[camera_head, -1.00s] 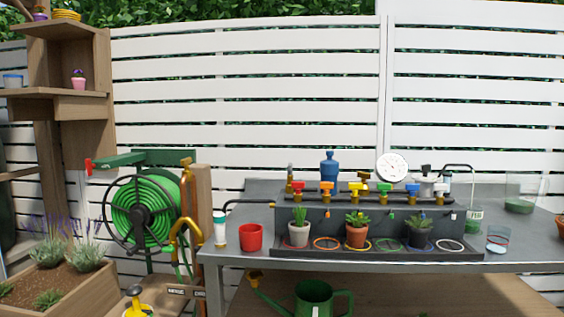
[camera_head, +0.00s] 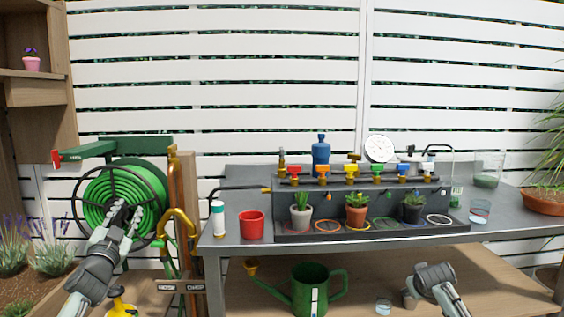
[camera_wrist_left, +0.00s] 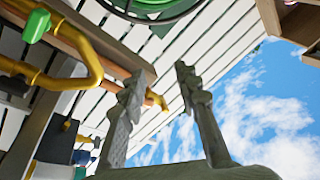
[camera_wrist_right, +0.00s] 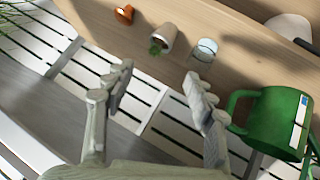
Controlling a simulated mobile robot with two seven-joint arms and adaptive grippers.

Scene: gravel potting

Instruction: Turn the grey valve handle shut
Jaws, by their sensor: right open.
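A row of taps with coloured handles stands on the dark planter rack (camera_head: 365,200). The rightmost tap handle (camera_head: 428,167) is pale, white or light grey; its exact turn is too small to tell. A grey fitting (camera_head: 411,151) shows behind it, and I cannot tell which of the two is the grey valve handle. My left gripper (camera_head: 126,212) is in front of the green hose reel, far left of the taps; its fingers are apart and empty in its wrist view (camera_wrist_left: 158,85). My right gripper (camera_head: 434,270) is open and empty, low in front of the table, below the taps.
The green hose reel (camera_head: 152,190) is at left beside a yellow pipe (camera_head: 180,222). A green watering can (camera_head: 312,288) stands on the lower shelf.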

